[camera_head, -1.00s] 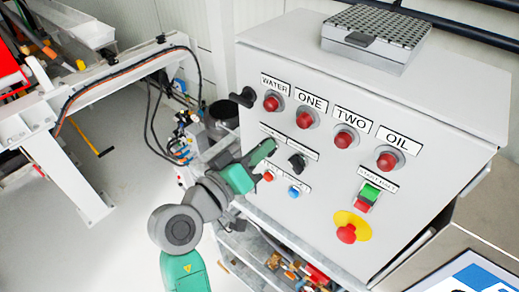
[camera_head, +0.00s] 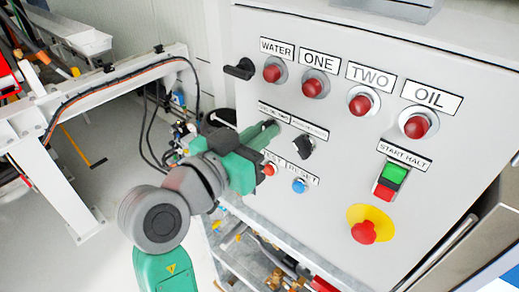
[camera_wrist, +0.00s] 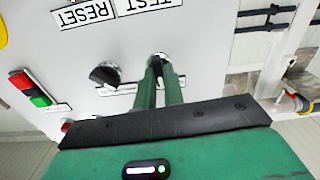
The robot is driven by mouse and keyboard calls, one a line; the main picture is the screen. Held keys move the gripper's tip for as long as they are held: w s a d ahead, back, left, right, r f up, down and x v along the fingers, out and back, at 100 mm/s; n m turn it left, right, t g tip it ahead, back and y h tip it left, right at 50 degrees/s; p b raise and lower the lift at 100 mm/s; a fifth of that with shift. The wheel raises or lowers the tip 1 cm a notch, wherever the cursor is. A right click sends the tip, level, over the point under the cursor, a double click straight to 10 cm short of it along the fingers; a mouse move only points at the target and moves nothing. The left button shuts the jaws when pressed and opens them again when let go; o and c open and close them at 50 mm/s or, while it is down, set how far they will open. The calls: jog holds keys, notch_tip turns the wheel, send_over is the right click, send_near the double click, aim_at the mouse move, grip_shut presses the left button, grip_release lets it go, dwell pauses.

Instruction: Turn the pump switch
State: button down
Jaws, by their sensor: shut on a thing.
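The control panel (camera_head: 335,215) is a light grey sloped box face with labelled lamps and switches. My gripper (camera_head: 272,130) has green fingers and reaches the panel from the left, at the switch position left of a black rotary switch (camera_head: 303,147). In the wrist view, which shows the panel upside down, my gripper (camera_wrist: 161,72) is shut on a switch (camera_wrist: 159,57) with a shiny metal ring. The fingers hide most of that switch. The black rotary switch (camera_wrist: 105,74) stands apart beside the fingers. The small labels above both switches are too blurred to read.
Red lamps sit under WATER, ONE, TWO and OIL labels. A black side handle (camera_head: 239,68), small red (camera_head: 269,168) and blue (camera_head: 298,185) buttons, a green-red START HALT switch (camera_head: 390,181) and an emergency stop (camera_head: 364,231) are nearby. Cables and a white frame stand left.

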jog(key=shift+s+d+m+b, duration=0.1)
jog(key=shift+d+m+b, duration=0.05)
jog(key=shift+m+b, duration=4.45)
jog(key=shift+m, duration=0.4)
jog(key=c, duration=1.5)
grip_release()
jog(key=p+v, duration=0.1)
jog(key=v, duration=0.6)
jog(key=shift+s+a, duration=0.25)
jog(key=shift+s, duration=0.05)
